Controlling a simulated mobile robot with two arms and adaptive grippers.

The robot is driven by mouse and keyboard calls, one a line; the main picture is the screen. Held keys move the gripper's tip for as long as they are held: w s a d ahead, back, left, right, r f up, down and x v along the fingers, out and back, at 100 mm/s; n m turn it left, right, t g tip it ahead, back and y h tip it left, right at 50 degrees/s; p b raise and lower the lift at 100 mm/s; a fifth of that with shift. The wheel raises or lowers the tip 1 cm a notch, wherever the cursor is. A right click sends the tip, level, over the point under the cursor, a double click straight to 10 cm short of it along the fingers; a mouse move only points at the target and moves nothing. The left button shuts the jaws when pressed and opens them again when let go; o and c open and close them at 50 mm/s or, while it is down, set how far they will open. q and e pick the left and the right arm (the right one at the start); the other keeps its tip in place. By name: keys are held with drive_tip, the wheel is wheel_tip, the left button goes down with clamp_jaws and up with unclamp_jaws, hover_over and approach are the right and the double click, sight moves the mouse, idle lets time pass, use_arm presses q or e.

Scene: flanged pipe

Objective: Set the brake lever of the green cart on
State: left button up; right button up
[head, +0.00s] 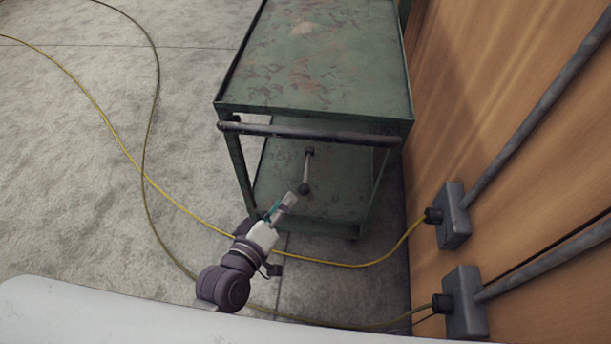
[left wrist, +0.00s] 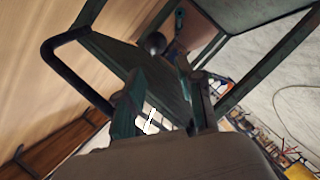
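The green cart (head: 320,60) stands against the wooden wall, with a dark push handle (head: 300,132) across its near end. Its brake lever (head: 307,168) is a thin light rod that ends in a black ball knob (head: 304,188), below the handle and over the lower shelf. My left gripper (head: 289,201) is just below and left of the knob. In the left wrist view the fingers of my left gripper (left wrist: 166,78) stand apart, and the knob (left wrist: 155,43) shows beyond the gap between their tips. No contact with the knob is clear. My right gripper is out of view.
A yellow cable (head: 150,180) and a darker cable (head: 147,120) run over the concrete floor. They lead to two grey wall boxes (head: 454,216) (head: 466,302) with conduits on the right. The floor left of the cart is otherwise clear.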

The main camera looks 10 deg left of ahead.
sight(306, 173)
use_arm(q)
drive_tip(key=b+x, duration=0.1)
drive_tip(key=x, duration=0.9)
drive_tip(key=shift+d+f, duration=0.1)
drive_tip(key=shift+d, duration=0.05)
drive_tip(key=shift+b+x, duration=0.3)
drive_tip(key=shift+x, duration=0.45)
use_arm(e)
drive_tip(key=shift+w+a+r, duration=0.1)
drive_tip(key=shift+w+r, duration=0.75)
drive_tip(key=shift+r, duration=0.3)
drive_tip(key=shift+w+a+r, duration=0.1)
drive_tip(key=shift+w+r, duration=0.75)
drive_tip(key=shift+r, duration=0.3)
use_arm(q)
clamp_jaws()
